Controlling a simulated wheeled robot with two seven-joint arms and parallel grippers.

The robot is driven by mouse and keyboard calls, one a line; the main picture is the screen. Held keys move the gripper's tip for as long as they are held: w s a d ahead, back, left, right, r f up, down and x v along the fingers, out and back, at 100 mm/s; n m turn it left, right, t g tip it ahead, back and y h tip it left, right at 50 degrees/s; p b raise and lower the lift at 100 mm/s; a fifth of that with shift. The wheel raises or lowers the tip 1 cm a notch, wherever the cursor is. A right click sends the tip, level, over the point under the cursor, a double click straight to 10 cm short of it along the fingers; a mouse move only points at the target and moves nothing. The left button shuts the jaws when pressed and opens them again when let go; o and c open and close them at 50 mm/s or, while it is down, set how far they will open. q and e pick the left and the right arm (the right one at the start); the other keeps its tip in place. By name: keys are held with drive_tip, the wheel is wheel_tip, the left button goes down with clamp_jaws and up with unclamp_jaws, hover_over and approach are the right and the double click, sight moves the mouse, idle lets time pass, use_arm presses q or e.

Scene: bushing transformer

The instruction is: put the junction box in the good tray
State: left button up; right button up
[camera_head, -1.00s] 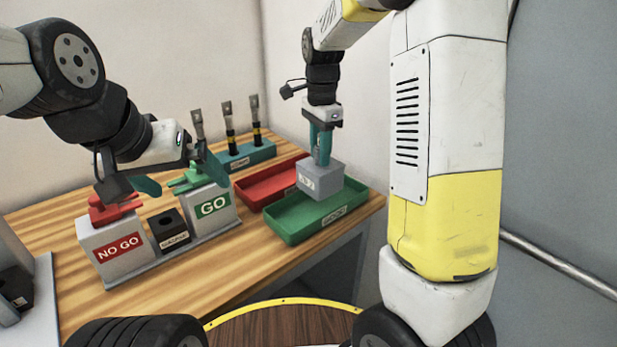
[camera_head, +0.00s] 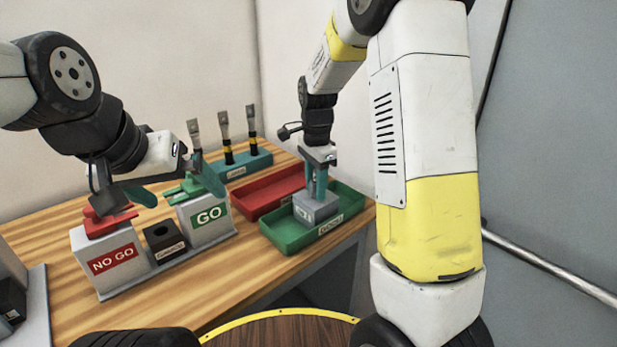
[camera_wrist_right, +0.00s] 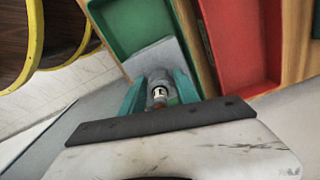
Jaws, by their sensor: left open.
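The grey junction box (camera_head: 317,209) is inside the green good tray (camera_head: 284,238), toward its back right; I cannot tell whether it touches the tray floor. My right gripper (camera_head: 316,190) points down with its teal fingers at the top of the box, shut on it. In the right wrist view, the grey box (camera_wrist_right: 152,57) shows beyond the fingers (camera_wrist_right: 160,92), against the green tray (camera_wrist_right: 128,22). The fingers flank a small round part there. My left gripper (camera_head: 175,187) is open and empty, above the GO and NO GO stands.
A red tray (camera_head: 248,201) lies behind the green one. The NO GO stand (camera_head: 107,262), a black block (camera_head: 165,242) and the GO stand (camera_head: 208,217) are at the left. A teal rack (camera_head: 245,165) with tools stands at the back. The front wooden table is clear.

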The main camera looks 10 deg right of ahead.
drive_tip(key=shift+o, duration=0.9)
wheel_tip(320, 180, up, 12)
drive_tip(key=shift+r, duration=0.1)
drive_tip(key=s+d+r+n+t+y, duration=0.1)
drive_tip(key=s+n+t, duration=0.2)
drive_tip(key=s+n, duration=0.4)
drive_tip(key=s+d+r+n+t+y, duration=0.1)
drive_tip(key=s+n, duration=0.6)
drive_tip(key=s, duration=0.8)
drive_tip(key=shift+d+r+t, duration=0.45)
drive_tip(key=shift+r+t, duration=0.35)
drive_tip(key=shift+t, duration=0.3)
